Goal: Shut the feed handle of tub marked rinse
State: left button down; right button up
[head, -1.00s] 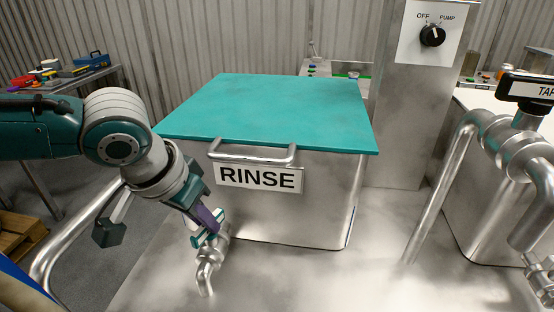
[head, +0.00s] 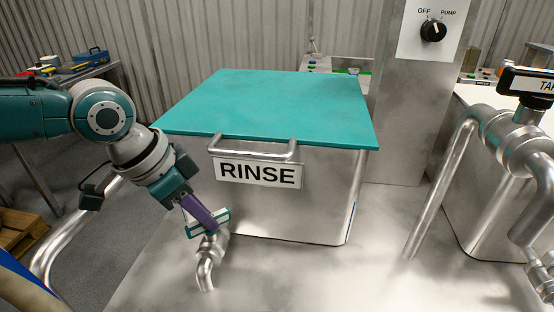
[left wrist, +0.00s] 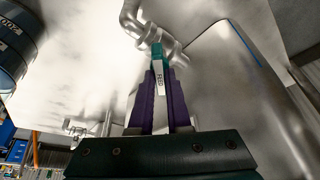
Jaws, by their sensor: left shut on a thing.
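The tub marked RINSE (head: 290,210) is a steel box with a teal lid, standing on a steel deck. At its lower left a bent steel pipe with a valve (head: 206,268) rises from the deck. The feed handle (head: 192,232), teal with a white label, sits on top of this valve. My left gripper (head: 206,221) has purple fingers and is shut on the handle from above left. In the left wrist view the handle (left wrist: 159,76) lies between the two fingers, its label facing the camera. The fingers hide part of the handle. My right gripper is out of view.
The lid's bar grip (head: 252,155) juts from the tub's front above the handle. A column with an OFF/PUMP knob (head: 433,32) stands behind right. Thick pipes with another labelled valve (head: 525,82) are at the right. The deck in front is clear.

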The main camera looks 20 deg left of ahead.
pick_arm(q)
jog(key=c, duration=0.9)
grip_release()
jog(key=shift+s+a+r, duration=0.1)
jog(key=shift+s+r, duration=0.05)
jog(key=shift+r, duration=0.35)
jog(key=p+v, duration=0.2)
jog(key=v, duration=0.7)
jog(key=shift+f, duration=0.1)
